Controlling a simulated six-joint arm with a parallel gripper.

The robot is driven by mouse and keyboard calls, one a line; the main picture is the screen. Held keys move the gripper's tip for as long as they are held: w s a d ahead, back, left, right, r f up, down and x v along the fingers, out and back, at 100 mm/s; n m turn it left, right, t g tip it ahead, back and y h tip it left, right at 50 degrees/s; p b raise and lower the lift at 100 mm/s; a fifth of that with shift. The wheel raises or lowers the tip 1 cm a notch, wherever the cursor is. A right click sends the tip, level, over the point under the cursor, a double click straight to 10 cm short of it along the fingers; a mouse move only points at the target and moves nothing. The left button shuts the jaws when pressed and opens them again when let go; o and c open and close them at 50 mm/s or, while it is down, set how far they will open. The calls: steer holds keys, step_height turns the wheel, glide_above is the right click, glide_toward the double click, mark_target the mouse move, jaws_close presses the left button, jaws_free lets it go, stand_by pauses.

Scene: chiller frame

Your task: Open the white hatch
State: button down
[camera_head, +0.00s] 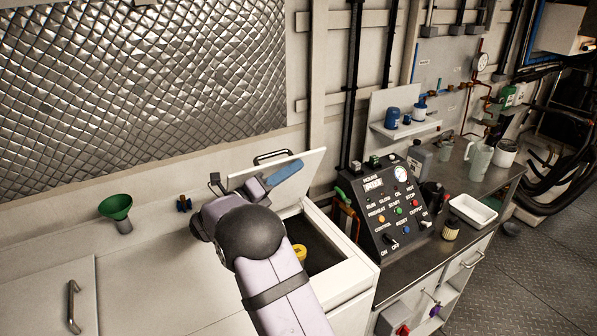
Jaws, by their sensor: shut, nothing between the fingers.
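The white hatch (309,173) stands raised and tilted back toward the wall, with a dark handle (272,155) along its upper edge. Below it is a dark open compartment (322,246), with a yellow object (300,252) partly visible inside. My gripper (288,171), with blue on its fingers, is shut and empty in front of the raised hatch. I cannot tell whether it touches the panel. My wrist and forearm hide the hatch's left part and some of the opening.
A second white panel with a dark handle (72,307) lies flat at lower left. A black control box (388,208) stands right of the opening. A white tray (473,210) is further right.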

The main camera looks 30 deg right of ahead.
steer(key=shift+w+r+n+p, duration=0.5)
steer(key=shift+w+r+p, duration=0.3)
steer(key=shift+w+p, duration=0.2)
steer(key=shift+w+n+p, duration=0.3)
steer(key=shift+w+p, duration=0.1)
steer(key=shift+w, duration=0.25)
steer(key=shift+s, duration=0.15)
steer(key=shift+s+f, duration=0.3)
steer(key=shift+s, duration=0.6)
steer(key=b, duration=0.6)
glide_toward(286, 159)
steer(key=s+f, duration=0.1)
steer(key=s, duration=0.2)
steer(key=shift+w+d+f, duration=0.15)
steer(key=shift+d, duration=0.15)
